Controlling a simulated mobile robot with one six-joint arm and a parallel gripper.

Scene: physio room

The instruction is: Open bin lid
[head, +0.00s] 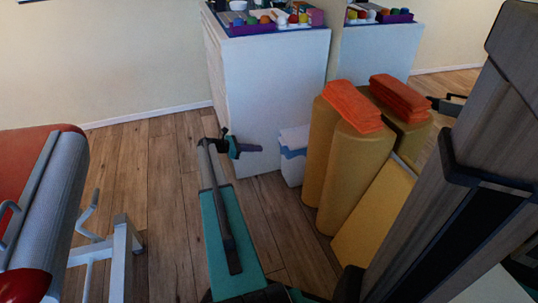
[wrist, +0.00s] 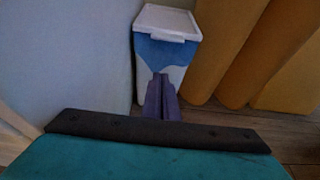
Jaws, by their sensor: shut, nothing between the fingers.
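The bin (head: 292,168) is small and white with a blue band, standing on the floor against the white cabinet. Its flat white lid (head: 296,137) looks closed. In the wrist view the bin (wrist: 147,80) is straight ahead, with the lid (wrist: 167,22) at the top and a small tab at its front edge. My gripper (head: 260,148) has purple fingers and is to the left of the bin in the head view, with a gap between them. In the wrist view my gripper (wrist: 160,76) is shut and empty, its fingertips overlapping the bin's front below the lid.
The white cabinet (head: 265,100) stands directly behind and left of the bin. Yellow rolls (head: 350,170) topped with orange towels (head: 352,105) stand close on its right. A red couch (head: 28,170) is at the left. Wooden floor (head: 165,165) is clear between couch and cabinet.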

